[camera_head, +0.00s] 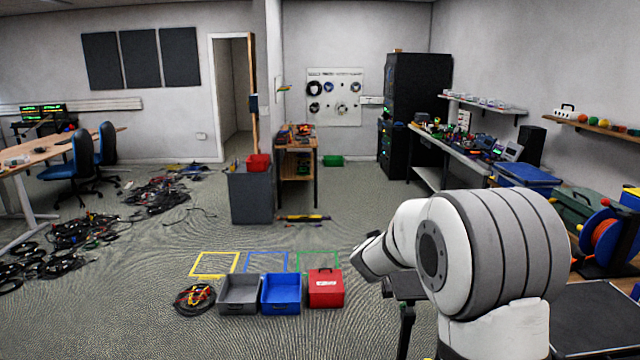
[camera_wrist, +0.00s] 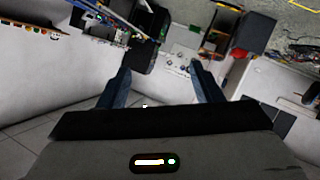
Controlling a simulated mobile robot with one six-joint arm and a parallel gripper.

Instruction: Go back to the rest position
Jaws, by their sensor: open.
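My gripper (camera_wrist: 160,88) shows in the wrist view with its two fingers spread wide apart. It is open, with nothing between the fingers. The wrist view is tilted, with the room turned nearly upside down behind the fingers. In the head view my white and grey arm is raised at the right, bent toward the middle. A dark finger of my gripper (camera_head: 406,325) hangs below the wrist there, in the air right of the red box (camera_head: 326,288). The rest of the gripper is partly hidden by the arm.
A grey bin (camera_head: 240,308), a blue bin (camera_head: 281,308) and a cable coil (camera_head: 194,300) stand on the floor beside the red box. Yellow (camera_head: 214,264), blue and green floor outlines lie behind. Cable piles (camera_head: 90,232) cover the left floor. A cable reel (camera_head: 603,240) stands right.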

